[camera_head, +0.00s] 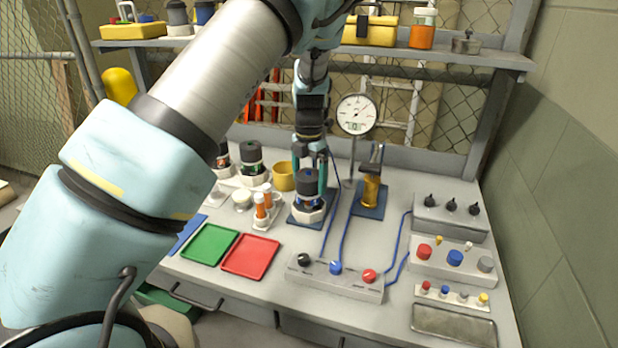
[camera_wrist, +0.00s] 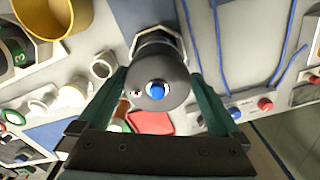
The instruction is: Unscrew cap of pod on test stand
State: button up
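The pod (camera_head: 308,213) stands upright on the test stand (camera_head: 296,221), with a pale body and a dark grey cap (camera_head: 310,186). In the wrist view the round cap (camera_wrist: 150,65) is seen from above, with a blue centre. My gripper (camera_head: 311,186) points down over the pod. In the wrist view its two green fingers (camera_wrist: 157,78) lie on either side of the cap, close to its edges. I see no clear gap, but whether they press on the cap cannot be told.
A green tray (camera_head: 209,245) and a red tray (camera_head: 250,256) lie at front left. A control box (camera_head: 334,279) with knobs and blue cables is in front. A dial gauge (camera_head: 355,114) and a brass piece (camera_head: 371,187) stand to the right. A yellow cup (camera_head: 284,177) is close on the left.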

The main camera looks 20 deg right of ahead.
aim_at(310, 172)
jog(key=shift+r, duration=0.1)
